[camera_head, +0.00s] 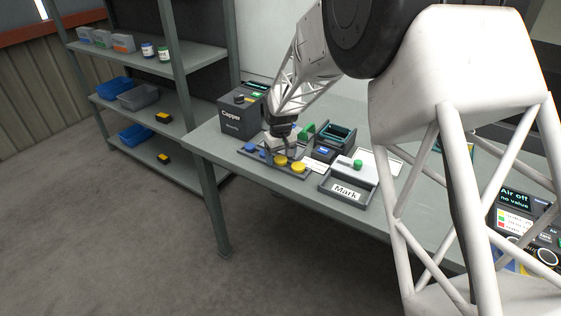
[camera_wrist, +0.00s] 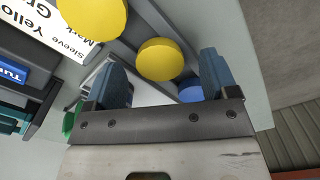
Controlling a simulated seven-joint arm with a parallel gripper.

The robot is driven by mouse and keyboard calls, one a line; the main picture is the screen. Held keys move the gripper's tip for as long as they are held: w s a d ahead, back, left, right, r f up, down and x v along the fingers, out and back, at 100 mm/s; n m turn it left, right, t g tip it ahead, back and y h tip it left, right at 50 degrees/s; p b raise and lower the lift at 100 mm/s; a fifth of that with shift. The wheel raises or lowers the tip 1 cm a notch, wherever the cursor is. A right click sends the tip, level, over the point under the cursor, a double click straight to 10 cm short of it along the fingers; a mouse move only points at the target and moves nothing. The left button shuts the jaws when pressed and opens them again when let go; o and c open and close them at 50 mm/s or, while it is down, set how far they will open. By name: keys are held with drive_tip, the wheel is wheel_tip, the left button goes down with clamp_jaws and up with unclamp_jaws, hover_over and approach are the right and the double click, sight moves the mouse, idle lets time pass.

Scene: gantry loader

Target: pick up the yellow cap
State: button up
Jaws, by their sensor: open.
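Two round yellow caps stand in a dark grey tray (camera_head: 305,176) on the bench. One yellow cap (camera_head: 280,160) is close to my gripper (camera_head: 284,150), and the other yellow cap (camera_head: 298,167) is to its right. In the wrist view, my gripper (camera_wrist: 164,70) is open, with blue-grey fingers. The nearer yellow cap (camera_wrist: 160,60) shows in the gap between them, a little ahead of the fingertips. I cannot tell whether either finger touches it. The other yellow cap (camera_wrist: 92,16) is at the upper left, outside the fingers.
A blue cap (camera_wrist: 190,93) lies in the tray beside the right finger; blue caps (camera_head: 249,147) also show at the tray's left end. A Capper box (camera_head: 240,116) stands behind. A tray marked Mark (camera_head: 345,192) and a label card (camera_wrist: 50,35) are close by.

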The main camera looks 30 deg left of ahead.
drive_tip(key=shift+f, duration=0.45)
drive_tip(key=c, duration=1)
drive_tip(key=shift+r, duration=0.15)
drive_tip(key=shift+r, duration=1.55)
drive_tip(key=shift+s+d+r, duration=0.15)
drive_tip(key=shift+s+d, duration=0.1)
drive_tip(key=s+d, duration=0.3)
drive_tip(key=s+d+r, duration=0.1)
drive_tip(key=s+d, duration=0.6)
drive_tip(key=s, duration=0.1)
drive_tip(key=shift+d+r, duration=0.15)
drive_tip(key=shift+d, duration=0.2)
